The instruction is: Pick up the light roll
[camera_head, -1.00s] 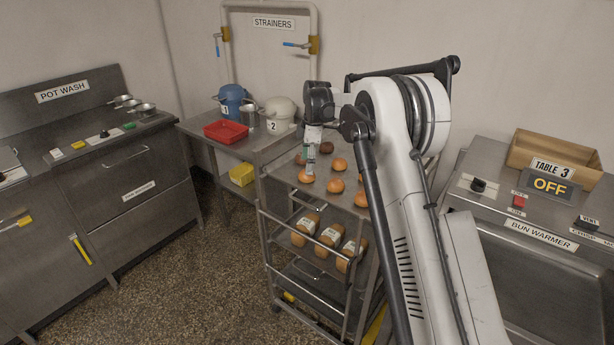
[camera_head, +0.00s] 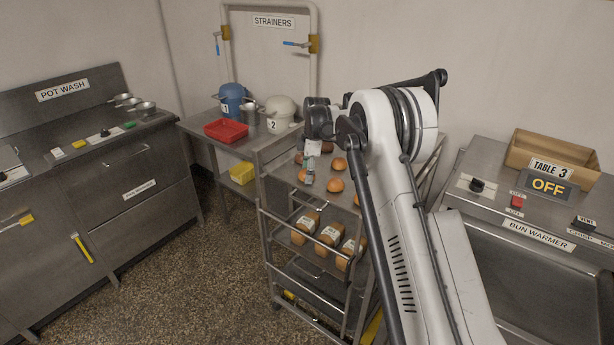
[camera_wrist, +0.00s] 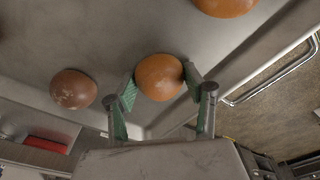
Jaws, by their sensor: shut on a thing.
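The light roll (camera_wrist: 160,77) is golden-orange and sits between the two green-padded fingers of my gripper (camera_wrist: 160,88) in the wrist view. The fingers are shut on its sides. In the head view the same roll (camera_head: 302,175) is partly hidden by my gripper (camera_head: 308,178), which is low over the trolley's top shelf. I cannot tell whether the roll still touches the shelf. A darker brown roll (camera_wrist: 73,89) with pale flecks lies left of my gripper in the wrist view. Another orange roll (camera_wrist: 226,4) is cut off at the top edge.
More orange rolls (camera_head: 335,185) lie on the trolley's top shelf (camera_head: 318,205). Labelled loaves (camera_head: 329,235) stand on the shelf below. A table with a red tray (camera_head: 226,130) and pots is behind to the left. The bun warmer (camera_head: 540,235) stands to the right.

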